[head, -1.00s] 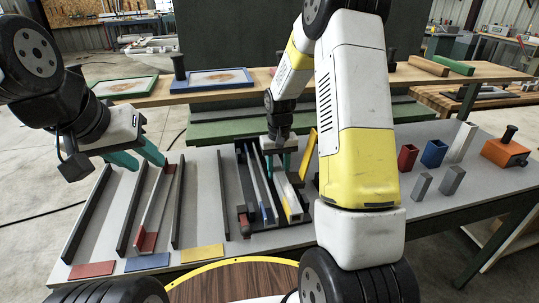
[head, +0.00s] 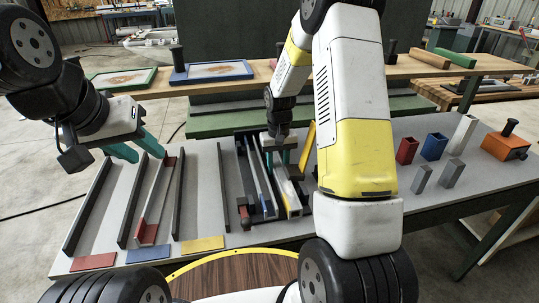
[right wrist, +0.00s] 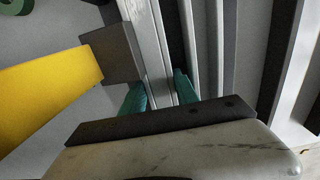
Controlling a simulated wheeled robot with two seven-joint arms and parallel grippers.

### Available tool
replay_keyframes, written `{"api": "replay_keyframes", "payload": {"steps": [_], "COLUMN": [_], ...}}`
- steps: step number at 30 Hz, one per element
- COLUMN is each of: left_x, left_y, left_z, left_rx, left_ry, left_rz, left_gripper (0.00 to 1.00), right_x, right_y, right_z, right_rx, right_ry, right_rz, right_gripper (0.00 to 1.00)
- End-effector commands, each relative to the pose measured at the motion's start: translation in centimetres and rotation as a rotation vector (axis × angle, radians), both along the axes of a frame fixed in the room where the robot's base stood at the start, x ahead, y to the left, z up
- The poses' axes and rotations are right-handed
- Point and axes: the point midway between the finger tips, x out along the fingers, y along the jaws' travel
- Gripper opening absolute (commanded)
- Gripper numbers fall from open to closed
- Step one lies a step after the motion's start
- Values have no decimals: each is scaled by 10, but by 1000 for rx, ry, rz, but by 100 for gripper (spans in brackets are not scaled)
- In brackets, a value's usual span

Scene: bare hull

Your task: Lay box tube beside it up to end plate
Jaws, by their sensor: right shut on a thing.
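My right gripper (head: 281,155) is over the dark fixture (head: 247,190) in the middle of the table. Its teal fingers (right wrist: 160,95) are shut on a long light grey box tube (right wrist: 153,45), one finger on each side. The tube lies lengthwise in the fixture, beside a blue-ended bar (head: 267,203). A dark block with a yellow arm (right wrist: 50,85) sits close to the tube in the right wrist view. I cannot tell which part is the end plate, or whether the tube touches it. My left gripper (head: 137,149) is open and empty above the rails at left.
Long dark rails (head: 103,205) stand at left, with a red-ended channel (head: 150,225) between them. Red (head: 93,262), blue (head: 148,254) and yellow (head: 202,244) plates lie in front. Red (head: 406,150) and blue (head: 433,147) tubes and an orange block (head: 505,146) stand at right.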

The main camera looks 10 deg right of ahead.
Motion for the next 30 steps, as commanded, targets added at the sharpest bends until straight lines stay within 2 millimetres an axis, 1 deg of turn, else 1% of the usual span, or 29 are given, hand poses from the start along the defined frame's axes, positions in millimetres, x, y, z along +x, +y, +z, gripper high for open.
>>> {"api": "replay_keyframes", "payload": {"steps": [27,28,30], "left_x": [0,0,0], "left_y": [0,0,0], "left_z": [0,0,0], "left_rx": [0,0,0], "left_ry": [0,0,0], "left_rz": [0,0,0], "left_gripper": [36,36,36], "right_x": [18,19,18], "right_y": [1,1,1], "right_z": [0,0,0], "right_rx": [0,0,0], "right_ry": [-1,0,-1], "right_rz": [0,0,0], "right_gripper": [0,38,52]}}
